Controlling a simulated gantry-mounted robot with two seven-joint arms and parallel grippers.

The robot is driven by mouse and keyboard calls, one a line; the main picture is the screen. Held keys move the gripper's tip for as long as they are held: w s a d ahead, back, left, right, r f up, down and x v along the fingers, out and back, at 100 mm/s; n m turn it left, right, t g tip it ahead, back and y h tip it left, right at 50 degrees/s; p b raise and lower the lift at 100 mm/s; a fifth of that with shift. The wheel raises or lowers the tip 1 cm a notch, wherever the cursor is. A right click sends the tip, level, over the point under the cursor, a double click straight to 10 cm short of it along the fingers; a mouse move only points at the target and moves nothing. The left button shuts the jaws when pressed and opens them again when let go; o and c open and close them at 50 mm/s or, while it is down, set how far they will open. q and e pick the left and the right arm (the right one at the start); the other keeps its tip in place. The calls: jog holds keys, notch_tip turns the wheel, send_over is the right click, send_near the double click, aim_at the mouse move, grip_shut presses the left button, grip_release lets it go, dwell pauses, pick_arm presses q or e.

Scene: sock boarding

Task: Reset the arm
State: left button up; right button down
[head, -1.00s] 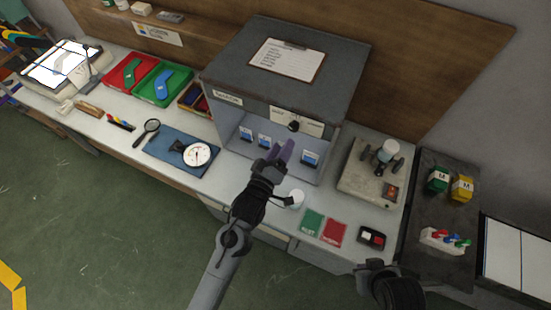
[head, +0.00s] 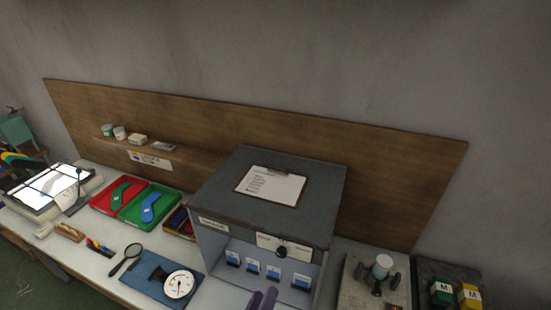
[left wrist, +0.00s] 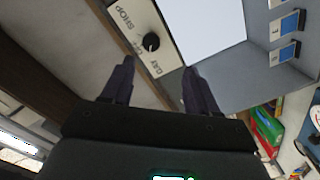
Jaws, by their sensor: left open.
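My left gripper (head: 262,299) shows only by its purple-grey fingers at the bottom edge of the head view, in front of the grey light cabinet (head: 222,198). In the left wrist view its two fingers (left wrist: 158,88) are spread apart with nothing between them. Beyond them there is the cabinet's white label plate with a black knob (left wrist: 151,42). The same knob (head: 281,251) shows on the cabinet's front in the head view. The rest of the left arm is out of the head view. My right gripper is not in view.
Several blue-and-white cards (head: 273,271) stand inside the open-fronted cabinet. A clipboard (head: 270,186) lies on top. Left of it are a green tray (head: 170,208) with a blue sock shape, a red tray (head: 103,203), a magnifier (head: 132,250) and a dial gauge (head: 179,284).

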pick_arm(q)
jog(key=s+a+r+m+g+y+p, duration=0.1)
jog(key=s+a+m+g+p, duration=0.3)
jog(key=s, duration=0.8)
jog(key=s+a+r+m+g+y+p, duration=0.1)
jog(key=s+a+m+g+y+p, duration=0.3)
jog(key=s+a+g, duration=0.4)
jog(key=s+a, duration=0.3)
jog(key=a, duration=0.2)
jog(key=shift+s+a+r+g, duration=0.3)
jog(key=shift+s, duration=0.1)
